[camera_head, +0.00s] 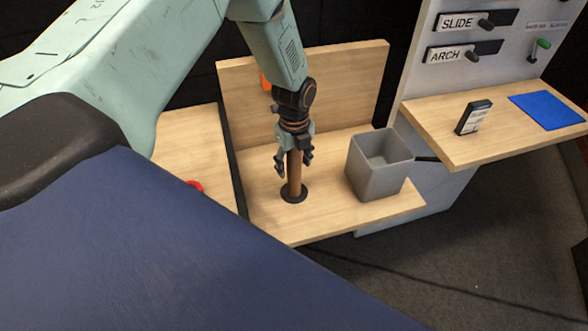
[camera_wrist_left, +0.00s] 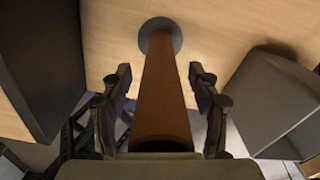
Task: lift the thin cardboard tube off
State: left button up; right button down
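The thin brown cardboard tube (camera_head: 294,175) stands upright on a round dark base (camera_head: 293,193) on the wooden bench. In the left wrist view the tube (camera_wrist_left: 163,95) runs from the base (camera_wrist_left: 160,33) up between my fingers. My left gripper (camera_head: 294,165) is above the bench, around the tube's upper part, pointing down. In the wrist view the left gripper (camera_wrist_left: 160,78) is open, with a gap on both sides of the tube. The tube's top is hidden by the gripper. My right gripper is not in view.
A grey open bin (camera_head: 376,172) stands just right of the tube. A wooden back panel (camera_head: 345,85) rises behind, and a dark divider (camera_head: 232,160) runs at left. A side shelf (camera_head: 445,125) holds a small device (camera_head: 473,117) and a blue mat (camera_head: 547,110).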

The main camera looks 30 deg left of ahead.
pick_arm(q)
jog(key=c, duration=1.1)
jog(key=shift+o, duration=0.2)
notch_tip(320, 180, up, 18)
jog(key=shift+p, duration=0.35)
